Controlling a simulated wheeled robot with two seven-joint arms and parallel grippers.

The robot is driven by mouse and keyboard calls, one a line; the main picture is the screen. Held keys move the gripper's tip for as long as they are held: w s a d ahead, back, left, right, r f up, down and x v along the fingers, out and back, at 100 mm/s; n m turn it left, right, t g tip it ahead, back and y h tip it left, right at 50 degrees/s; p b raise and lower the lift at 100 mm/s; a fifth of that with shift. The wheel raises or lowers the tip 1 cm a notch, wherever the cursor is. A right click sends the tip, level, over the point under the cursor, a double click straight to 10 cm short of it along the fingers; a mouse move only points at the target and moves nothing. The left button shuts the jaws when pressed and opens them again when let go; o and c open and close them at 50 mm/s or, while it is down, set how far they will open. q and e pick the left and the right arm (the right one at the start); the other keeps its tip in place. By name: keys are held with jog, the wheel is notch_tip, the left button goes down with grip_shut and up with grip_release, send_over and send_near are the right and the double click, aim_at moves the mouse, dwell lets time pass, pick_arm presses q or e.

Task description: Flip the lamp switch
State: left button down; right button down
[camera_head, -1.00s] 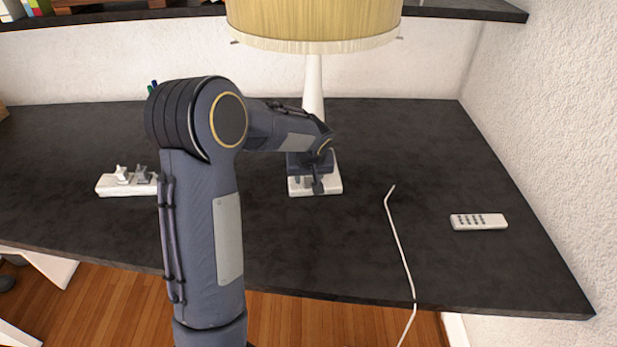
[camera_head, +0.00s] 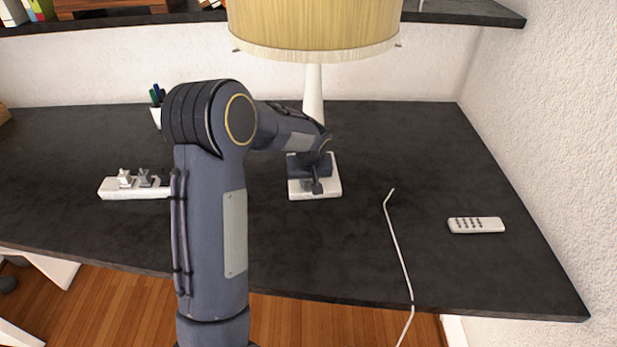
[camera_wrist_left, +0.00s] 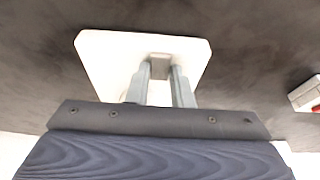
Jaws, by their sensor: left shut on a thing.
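The lamp (camera_head: 313,95) stands at the back of the dark desk, with a yellow pleated shade (camera_head: 312,22), a white stem and a white square base (camera_head: 328,187). My left gripper (camera_head: 314,188) reaches down over the front of the base. In the left wrist view the base (camera_wrist_left: 105,55) lies under my left gripper (camera_wrist_left: 161,68), whose two fingers are closed on the small grey lamp switch (camera_wrist_left: 159,57). The switch is partly hidden between the fingers. My right gripper is not in view.
A white power strip (camera_head: 115,190) lies to the left, partly behind my arm. A pen cup (camera_head: 156,115) stands behind my arm. A white cable (camera_head: 398,245) runs over the front edge, and a white remote (camera_head: 476,225) lies at the right. The desk (camera_head: 420,140) is otherwise mostly clear.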

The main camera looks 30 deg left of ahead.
aim_at(308, 186)
pick_arm(q)
jog(key=p, duration=0.1)
jog(key=g+h+p, duration=0.1)
jog(key=shift+w+a+r+p, duration=0.2)
jog(key=shift+r+p, duration=0.15)
jog(key=shift+r, duration=0.05)
jog(key=shift+w+f+g+p, duration=0.1)
jog(key=shift+f+g+p, duration=0.05)
jog(key=shift+g+p, duration=0.25)
jog(key=shift+f+h, duration=0.15)
jog(key=shift+h, duration=0.25)
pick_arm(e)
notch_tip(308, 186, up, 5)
pick_arm(q)
jog(key=c, duration=1.3)
grip_release()
jog(key=r, duration=0.7)
jog(key=shift+s+d+r+b, duration=0.1)
jog(key=shift+s+r+b, duration=0.1)
jog(key=shift+r+b, duration=0.2)
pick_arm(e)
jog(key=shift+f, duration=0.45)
